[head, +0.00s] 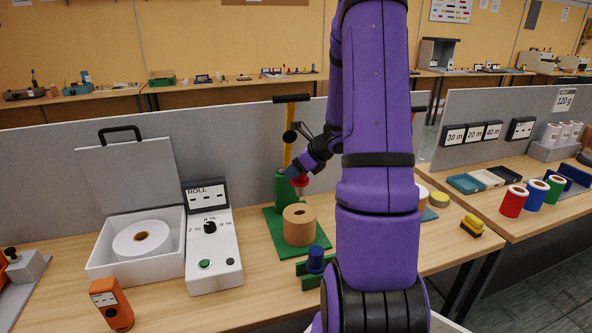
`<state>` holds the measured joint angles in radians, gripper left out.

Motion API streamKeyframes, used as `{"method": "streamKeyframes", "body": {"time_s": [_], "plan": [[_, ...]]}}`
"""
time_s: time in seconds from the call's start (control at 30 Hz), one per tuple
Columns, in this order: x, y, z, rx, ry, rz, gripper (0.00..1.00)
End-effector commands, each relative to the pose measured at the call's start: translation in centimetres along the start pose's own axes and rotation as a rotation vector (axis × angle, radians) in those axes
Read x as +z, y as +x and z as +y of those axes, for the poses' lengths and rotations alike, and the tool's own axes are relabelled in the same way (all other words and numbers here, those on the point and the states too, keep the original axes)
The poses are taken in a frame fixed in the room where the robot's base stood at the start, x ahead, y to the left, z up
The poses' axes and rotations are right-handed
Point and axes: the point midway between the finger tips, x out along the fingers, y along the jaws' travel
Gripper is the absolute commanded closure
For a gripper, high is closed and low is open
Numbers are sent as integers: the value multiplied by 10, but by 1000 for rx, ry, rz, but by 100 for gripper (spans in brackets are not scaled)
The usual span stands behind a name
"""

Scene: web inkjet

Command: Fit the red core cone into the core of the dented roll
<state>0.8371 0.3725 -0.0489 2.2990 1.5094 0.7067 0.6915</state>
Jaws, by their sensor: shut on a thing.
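The red core cone (301,182) is held just above a brown roll (300,231), apart from it. My gripper (299,174) is shut on the red cone; its fingers are small and partly hidden in this view. The brown roll stands upright on the green base (273,217) of a press-like stand, with its core hole facing up. A white roll (142,239) lies in an open light box at the left. I cannot make out a dent on either roll, so I cannot tell which one is dented.
A blue cone (316,260) sits in a green holder (303,269) in front of the brown roll. The stand's yellow post and black handle (291,99) rise close behind my gripper. A white control box (211,240) and an orange device (111,304) are at left.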

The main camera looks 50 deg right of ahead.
Motion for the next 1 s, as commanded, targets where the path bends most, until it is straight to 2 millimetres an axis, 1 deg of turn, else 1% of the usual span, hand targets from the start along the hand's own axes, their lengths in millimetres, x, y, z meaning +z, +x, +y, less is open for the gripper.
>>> {"method": "streamKeyframes", "body": {"time_s": [0.17, 0.7, 1.0], "plan": [[-2, 2, 0, 1, 1, 0, 82], [-32, 32, 0, 2, 2, 1, 82], [-40, 40, 0, 0, 1, 0, 82]]}}
